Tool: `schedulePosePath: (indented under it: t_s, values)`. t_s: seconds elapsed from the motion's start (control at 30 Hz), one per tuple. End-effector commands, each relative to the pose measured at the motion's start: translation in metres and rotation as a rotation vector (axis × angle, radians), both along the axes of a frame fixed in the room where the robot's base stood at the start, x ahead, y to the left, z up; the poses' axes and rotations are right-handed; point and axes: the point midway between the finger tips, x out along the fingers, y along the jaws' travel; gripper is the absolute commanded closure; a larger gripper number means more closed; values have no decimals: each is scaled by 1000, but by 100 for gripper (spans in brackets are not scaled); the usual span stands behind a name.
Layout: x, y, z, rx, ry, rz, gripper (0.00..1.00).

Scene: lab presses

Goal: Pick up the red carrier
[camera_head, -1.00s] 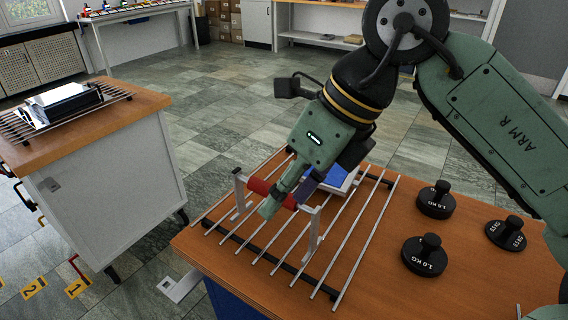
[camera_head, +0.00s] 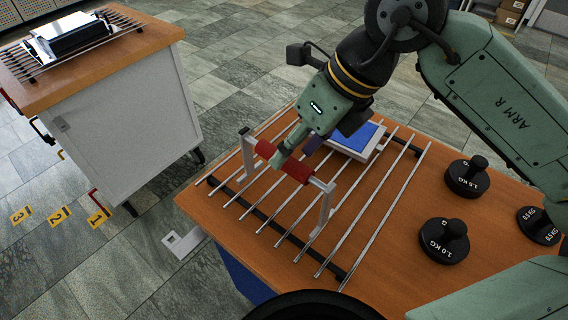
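The red carrier is a grey frame with upright legs and a red handle bar (camera_head: 297,171) across its top. It stands over the rack of metal rods (camera_head: 365,240) on the wooden table, and its right leg (camera_head: 325,210) reaches down to the rods. My gripper (camera_head: 292,157) is at the handle from above. One green finger crosses in front of the bar, and a dark purple finger part shows behind it. Whether the fingers press on the bar cannot be told.
A white tray with a blue top (camera_head: 358,137) lies on the rack just behind the carrier. Black weights (camera_head: 442,242) stand to the right on the table. A white cabinet (camera_head: 125,140) with a wooden top stands at the left, with bare floor between.

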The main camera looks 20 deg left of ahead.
Motion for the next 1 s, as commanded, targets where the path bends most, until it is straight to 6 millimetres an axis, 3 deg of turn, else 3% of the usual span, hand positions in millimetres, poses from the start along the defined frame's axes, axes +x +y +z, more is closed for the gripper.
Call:
schedulePosePath:
  t_s: [0.3, 1.0]
  values:
    - [-3, 19, -34, 0, 2, 2, 54]
    - [-3, 19, -38, 0, 0, 1, 54]
